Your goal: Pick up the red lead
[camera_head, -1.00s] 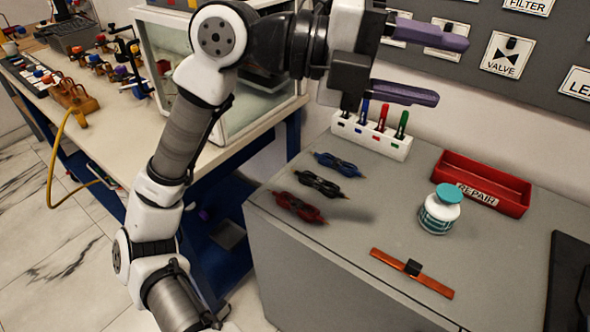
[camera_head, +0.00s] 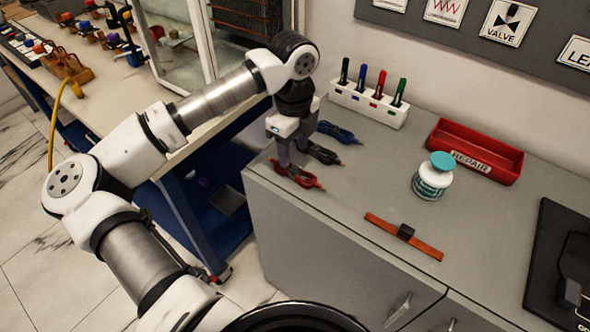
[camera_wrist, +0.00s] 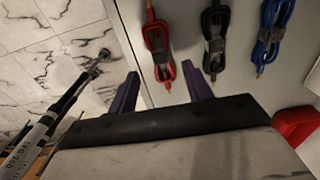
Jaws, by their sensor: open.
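The red lead (camera_head: 297,175) is a coiled bundle on the grey cabinet top near its left edge. In the wrist view the red lead (camera_wrist: 158,45) lies just beyond the fingertips, roughly in line with the gap between them. My gripper (camera_head: 289,158) points down over the red lead, and its lower part overlaps the lead in the head view.
A black lead (camera_head: 322,154) and a blue lead (camera_head: 337,133) lie close beside the red one. A marker holder (camera_head: 365,104), a red REPAIR tray (camera_head: 437,134), a teal-lidded jar (camera_head: 432,183) and an orange strap (camera_head: 425,247) stand farther right.

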